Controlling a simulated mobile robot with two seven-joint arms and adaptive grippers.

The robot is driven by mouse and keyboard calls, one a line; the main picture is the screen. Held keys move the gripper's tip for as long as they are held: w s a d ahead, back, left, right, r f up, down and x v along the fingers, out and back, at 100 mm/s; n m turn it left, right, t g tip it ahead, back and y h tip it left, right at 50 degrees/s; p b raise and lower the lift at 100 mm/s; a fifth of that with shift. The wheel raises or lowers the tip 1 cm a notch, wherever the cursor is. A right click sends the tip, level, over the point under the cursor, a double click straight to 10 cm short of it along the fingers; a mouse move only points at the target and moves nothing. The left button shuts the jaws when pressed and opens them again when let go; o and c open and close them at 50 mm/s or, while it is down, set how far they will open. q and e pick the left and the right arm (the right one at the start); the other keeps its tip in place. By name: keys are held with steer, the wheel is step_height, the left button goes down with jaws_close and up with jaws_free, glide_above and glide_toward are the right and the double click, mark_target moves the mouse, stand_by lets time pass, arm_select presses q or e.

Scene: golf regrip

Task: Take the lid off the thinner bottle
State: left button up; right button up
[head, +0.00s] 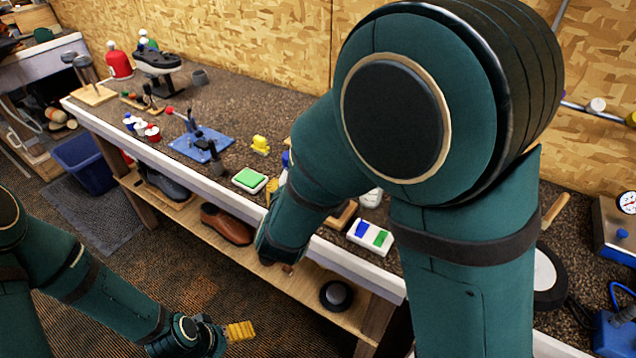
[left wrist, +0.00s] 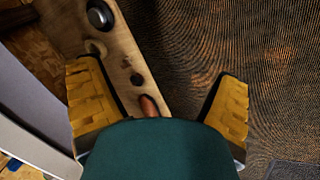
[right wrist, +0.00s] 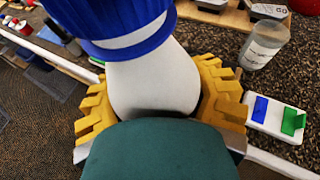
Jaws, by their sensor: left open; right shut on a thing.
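The thinner bottle, a white bottle (right wrist: 150,85) with a ribbed blue lid (right wrist: 112,22), fills the middle of the right wrist view. My right gripper (right wrist: 155,90) is shut around its white body, below the lid. In the head view my right arm hides most of this; only a bit of the blue lid (head: 286,158) and a yellow finger (head: 271,190) show. My left gripper (head: 238,331) is open and empty, low in front of the bench and well away from the bottle. In the left wrist view its fingers (left wrist: 160,78) have nothing between them.
The workbench (head: 215,187) holds a blue fixture (head: 203,145), a green-topped box (head: 249,180), a white box with blue and green parts (head: 370,236) and a clear cup (right wrist: 265,42). A lower shelf holds brown shoes (head: 226,224). Floor around my left gripper is clear.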

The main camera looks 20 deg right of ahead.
steer(key=w+a+r, duration=0.1)
steer(key=w+a, duration=0.1)
steer(key=a, duration=0.8)
steer(key=shift+w+a, duration=0.2)
steer(key=shift+w, duration=0.1)
arm_select(q)
steer(key=c, duration=0.4)
arm_select(e)
steer(key=shift+a+r, duration=0.1)
steer(key=shift+a, duration=0.1)
jaws_close()
arm_select(q)
steer(key=shift+w, duration=0.35)
steer(key=shift+c, duration=1)
steer(key=w+a+r+m+g+y, duration=0.15)
steer(key=w+r, duration=0.25)
steer(key=w, duration=0.8)
steer(key=w+r+m+y, duration=0.1)
steer(key=w+r+m, duration=0.1)
steer(key=w+r, duration=0.8)
steer(key=d+r+m+y, duration=0.1)
steer(key=d+r+m, duration=0.15)
steer(key=r, duration=1.85)
steer(key=s+d+r+m, duration=0.1)
steer(key=s+d+r, duration=0.4)
steer(key=d+r, duration=0.5)
step_height(320, 180, down, 7)
steer(key=shift+a+r+g, duration=0.2)
steer(key=shift+a+g, duration=0.15)
